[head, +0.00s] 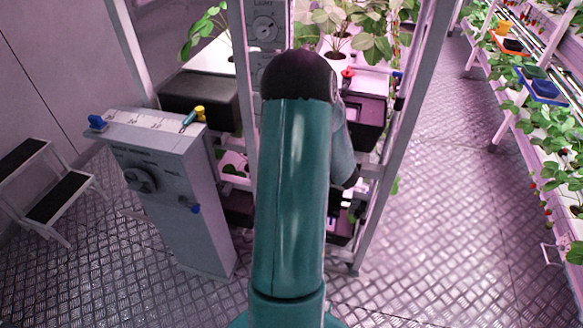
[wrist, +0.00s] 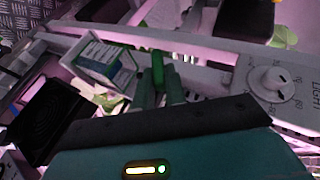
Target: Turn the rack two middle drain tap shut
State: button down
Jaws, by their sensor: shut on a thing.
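In the wrist view, my gripper (wrist: 160,90) has its two teal fingers close together on either side of a bright green handle (wrist: 157,65), which looks like the drain tap's lever. The fingers are shut on it. The tap's body and its pipe are mostly hidden behind the fingers and the wrist, so its turn angle cannot be told. In the head view, my teal arm reaches into the rack (head: 246,90) and hides the gripper and the tap.
A round LIGHT dial (wrist: 270,80) sits right of the gripper. A labelled white box (wrist: 106,62) is to its left. A grey control pedestal (head: 165,180) and a step stool (head: 45,190) stand left. The aisle floor (head: 440,220) at right is clear.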

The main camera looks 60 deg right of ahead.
jog(key=t, duration=0.1)
jog(key=f+m+t, duration=0.1)
jog(key=t, duration=0.1)
jog(key=shift+s, duration=0.15)
jog(key=shift+f+m+t, duration=0.15)
jog(key=shift+m+t, duration=0.25)
jog(key=shift+t, duration=1.1)
jog(key=shift+a, duration=0.1)
jog(key=c, duration=1.4)
grip_release()
jog(key=shift+c, duration=0.2)
jog(key=shift+s, duration=0.25)
jog(key=v, duration=1.3)
jog(key=shift+a, duration=0.25)
